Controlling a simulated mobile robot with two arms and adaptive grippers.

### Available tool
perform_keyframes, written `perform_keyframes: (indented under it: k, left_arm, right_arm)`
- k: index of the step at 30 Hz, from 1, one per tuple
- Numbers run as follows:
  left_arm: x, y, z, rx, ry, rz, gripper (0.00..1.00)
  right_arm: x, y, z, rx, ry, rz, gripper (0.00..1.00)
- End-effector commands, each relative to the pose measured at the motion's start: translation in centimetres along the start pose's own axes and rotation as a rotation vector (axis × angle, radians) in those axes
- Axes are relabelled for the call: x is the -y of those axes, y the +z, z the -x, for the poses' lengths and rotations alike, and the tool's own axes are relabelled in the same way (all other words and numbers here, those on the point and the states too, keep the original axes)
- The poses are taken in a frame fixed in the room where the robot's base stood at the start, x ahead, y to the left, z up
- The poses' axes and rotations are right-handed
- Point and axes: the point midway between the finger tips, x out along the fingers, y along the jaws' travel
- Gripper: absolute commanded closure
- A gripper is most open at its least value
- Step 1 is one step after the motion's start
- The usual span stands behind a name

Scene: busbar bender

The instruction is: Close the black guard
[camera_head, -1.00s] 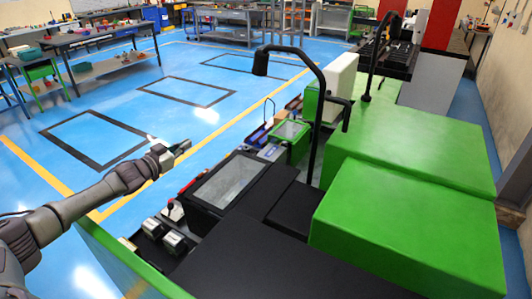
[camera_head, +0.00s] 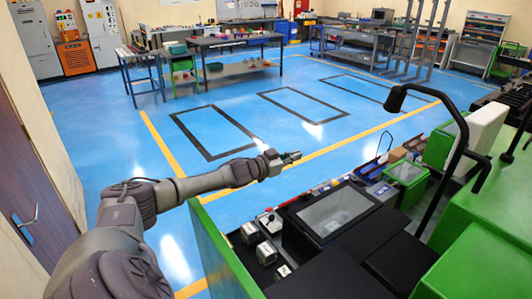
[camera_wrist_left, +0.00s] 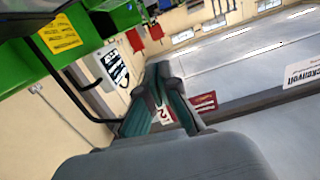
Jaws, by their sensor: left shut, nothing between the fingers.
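The black guard (camera_head: 309,233) looks to be the black-framed panel with a clear window, on top of the green and black machine in the head view. Its window looks greyish, and I cannot tell how far open it stands. My left gripper (camera_head: 294,157) is beyond the guard's far left edge, apart from it, with its fingers together and empty. In the left wrist view the gripper (camera_wrist_left: 160,72) also shows shut with nothing held, and the guard is not recognisable there. My right gripper is not in view.
A black curved arm (camera_head: 462,150) rises from the machine right of the guard. Small grey blocks (camera_head: 257,243) sit on its near left corner. A green-framed screen (camera_head: 406,173) stands beyond the guard. The blue floor (camera_head: 165,215) left of the machine is clear.

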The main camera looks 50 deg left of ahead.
Motion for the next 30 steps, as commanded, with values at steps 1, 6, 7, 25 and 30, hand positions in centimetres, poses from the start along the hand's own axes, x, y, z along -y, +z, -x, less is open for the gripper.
perform_keyframes:
  k: [1,6,7,25,30]
  left_arm:
    - [-0.1,0.1,0.4,0.004,0.001,0.001,1.0]
    - [0.1,0.4,2.1,0.004,0.001,0.0,1.0]
    - [0.1,0.4,2.4,0.004,0.001,-0.001,1.0]
    - [0.5,0.4,8.2,0.005,0.002,0.0,1.0]
    - [0.6,0.4,9.3,0.004,0.001,0.001,1.0]
  right_arm:
    - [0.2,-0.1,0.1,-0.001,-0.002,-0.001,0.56]
    - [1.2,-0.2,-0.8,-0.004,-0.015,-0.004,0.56]
    - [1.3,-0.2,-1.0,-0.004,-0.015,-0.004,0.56]
    - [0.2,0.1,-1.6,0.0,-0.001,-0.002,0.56]
    - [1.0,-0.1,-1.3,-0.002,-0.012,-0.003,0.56]
